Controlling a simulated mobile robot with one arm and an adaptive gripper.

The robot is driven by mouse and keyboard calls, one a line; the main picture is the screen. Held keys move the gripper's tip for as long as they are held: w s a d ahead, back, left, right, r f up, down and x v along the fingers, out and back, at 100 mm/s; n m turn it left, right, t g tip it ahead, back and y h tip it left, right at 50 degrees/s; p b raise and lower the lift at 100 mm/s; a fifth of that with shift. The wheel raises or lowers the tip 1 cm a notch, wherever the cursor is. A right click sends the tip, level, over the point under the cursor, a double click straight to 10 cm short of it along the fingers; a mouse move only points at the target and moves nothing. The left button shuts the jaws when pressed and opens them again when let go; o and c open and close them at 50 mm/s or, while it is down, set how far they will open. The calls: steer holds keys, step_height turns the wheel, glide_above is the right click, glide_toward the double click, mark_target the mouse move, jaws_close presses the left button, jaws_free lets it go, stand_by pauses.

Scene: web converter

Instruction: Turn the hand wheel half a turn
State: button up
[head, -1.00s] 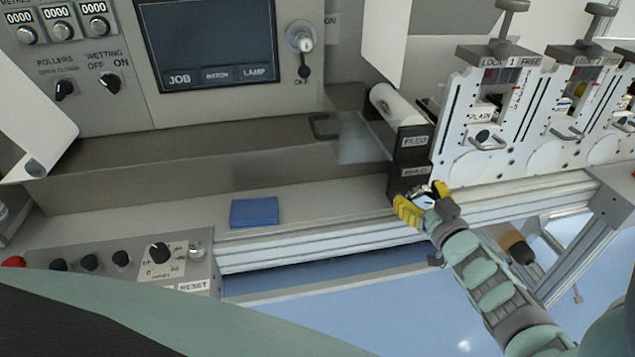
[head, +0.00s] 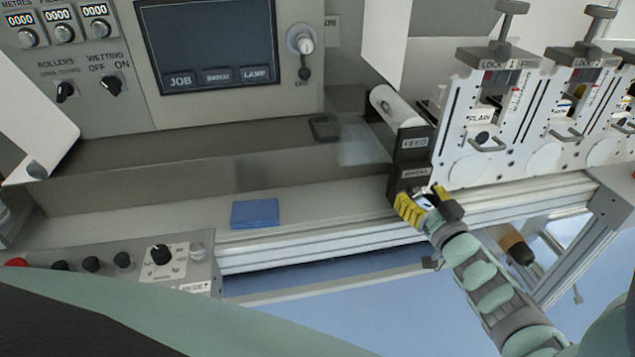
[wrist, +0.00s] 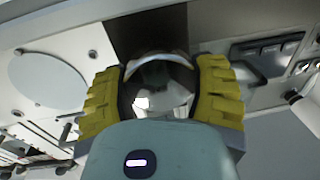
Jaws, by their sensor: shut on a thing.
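The hand wheel (wrist: 160,88) shows in the wrist view as a round, shiny metal piece between my fingers, with a pale curved rim at its top. My gripper (wrist: 161,96) is shut on it, with one yellow ribbed fingertip against each side. In the head view my gripper (head: 426,201) is at the lower end of the black block (head: 409,175), just above the aluminium rail. There the wheel is mostly hidden by my fingers; only a small bright part shows. Its turning angle cannot be told.
White station plates (head: 486,125) with levers and small handles stand right of my gripper. A white roller (head: 393,104) lies above it. A blue pad (head: 255,214) rests on the ledge to the left, beyond a clear stretch. A knob panel (head: 127,267) is at lower left.

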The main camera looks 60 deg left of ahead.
steer(key=m, duration=0.5)
steer(key=shift+a+r+m, duration=0.1)
steer(key=shift+m, duration=0.2)
steer(key=m, duration=0.5)
steer(key=shift+w+t+y, duration=0.1)
steer(key=shift+t+y, duration=0.2)
steer(key=shift+t, duration=0.1)
steer(key=shift+m, duration=0.4)
steer(key=o, duration=1.2)
steer(key=shift+w+f, duration=0.1)
steer(key=shift+f, duration=0.15)
steer(key=shift+d+f, duration=0.1)
steer(key=shift+d, duration=0.15)
